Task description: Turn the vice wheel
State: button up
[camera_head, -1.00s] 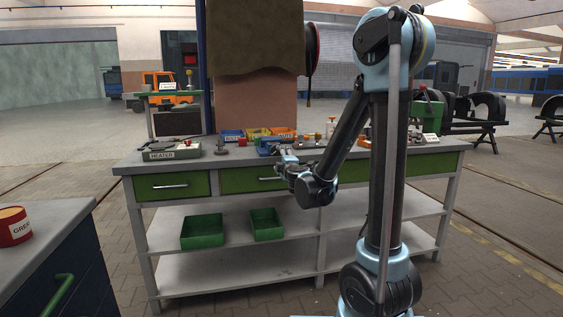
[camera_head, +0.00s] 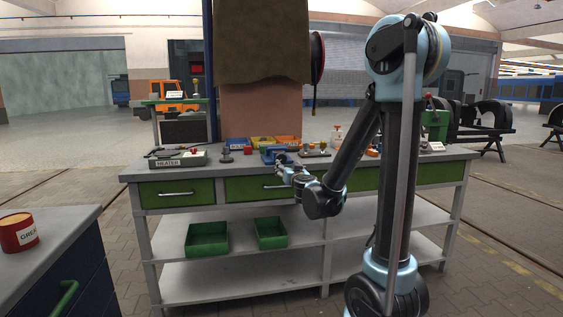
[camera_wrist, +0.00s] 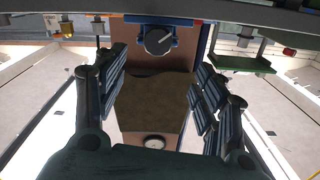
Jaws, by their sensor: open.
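The blue vice (camera_head: 273,150) stands at the front of the workbench top, near its middle. My gripper (camera_head: 284,168) is just in front of it, at the bench's front edge, and partly covers it. The wrist view is upside down. There the dark round vice wheel (camera_wrist: 158,41) shows at the top centre, with the blue vice (camera_wrist: 150,20) behind it. My gripper (camera_wrist: 160,78) is open, its ribbed fingers apart to the left and right below the wheel. Nothing is between the fingers. The wheel appears apart from them.
The workbench (camera_head: 350,163) also carries a heater (camera_head: 180,158), small coloured bins (camera_head: 262,141) and a green press (camera_head: 435,122). Green trays (camera_head: 207,238) lie on its shelf. A cabinet with a red grease tin (camera_head: 18,232) stands at left. A brown cloth (camera_wrist: 150,100) hangs behind the bench.

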aim_at(282, 158)
jog(key=w+a+m, duration=0.1)
jog(key=w+m, duration=0.3)
jog(key=m, duration=0.6)
jog(key=w+a+m, duration=0.1)
jog(key=w+m, duration=0.4)
jog(key=m, duration=0.6)
jog(key=w+a+m, duration=0.2)
jog(key=w+m, duration=0.3)
jog(key=m, duration=0.5)
jog(key=shift+w+r, duration=0.15)
jog(key=shift+w, duration=0.1)
jog(key=c, duration=1.1)
